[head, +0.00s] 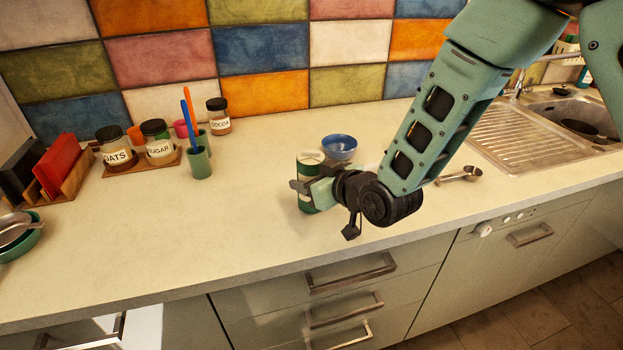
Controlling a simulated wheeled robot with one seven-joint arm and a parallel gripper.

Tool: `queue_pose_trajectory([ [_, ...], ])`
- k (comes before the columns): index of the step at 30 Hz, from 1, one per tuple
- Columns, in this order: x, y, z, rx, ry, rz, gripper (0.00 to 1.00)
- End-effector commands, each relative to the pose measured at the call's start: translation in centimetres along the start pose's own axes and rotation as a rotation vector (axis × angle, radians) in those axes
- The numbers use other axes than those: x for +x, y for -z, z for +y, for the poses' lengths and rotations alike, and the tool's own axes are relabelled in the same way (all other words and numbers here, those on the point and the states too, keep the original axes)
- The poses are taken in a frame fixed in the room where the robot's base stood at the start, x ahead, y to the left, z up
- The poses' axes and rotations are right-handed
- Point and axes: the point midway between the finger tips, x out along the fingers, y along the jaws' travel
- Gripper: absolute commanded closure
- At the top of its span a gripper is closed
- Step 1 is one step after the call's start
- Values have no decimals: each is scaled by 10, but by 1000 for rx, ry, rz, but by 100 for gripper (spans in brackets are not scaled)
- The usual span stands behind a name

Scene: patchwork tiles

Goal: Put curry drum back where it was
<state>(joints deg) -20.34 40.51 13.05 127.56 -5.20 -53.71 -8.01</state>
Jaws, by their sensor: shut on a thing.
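The curry drum is most likely the green can (309,160) with a cream top, standing upright over the middle of the counter. Its label cannot be read from here. My gripper (308,188) reaches it from the right and is shut on it, with the fingers around its body. My gripper covers part of the drum. I cannot tell whether its base touches the counter or is slightly above it.
A blue bowl (340,147) stands just behind the drum, and a metal scoop (459,174) lies to the right. A wooden tray (121,166) with OATS and SUGAR jars, a green utensil cup (199,162) and a COCOA jar (218,117) are at left. The front-left counter (180,240) is clear.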

Motion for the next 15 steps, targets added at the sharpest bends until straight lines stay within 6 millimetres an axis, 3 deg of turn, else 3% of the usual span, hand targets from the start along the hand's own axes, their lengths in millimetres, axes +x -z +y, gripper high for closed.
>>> queue_pose_trajectory([
  [13, 3, -7, 0, 0, 0, 3, 75],
  [14, 3, -6, 0, 0, 0, 2, 43],
  [15, 3, -6, 0, 0, 0, 2, 32],
])
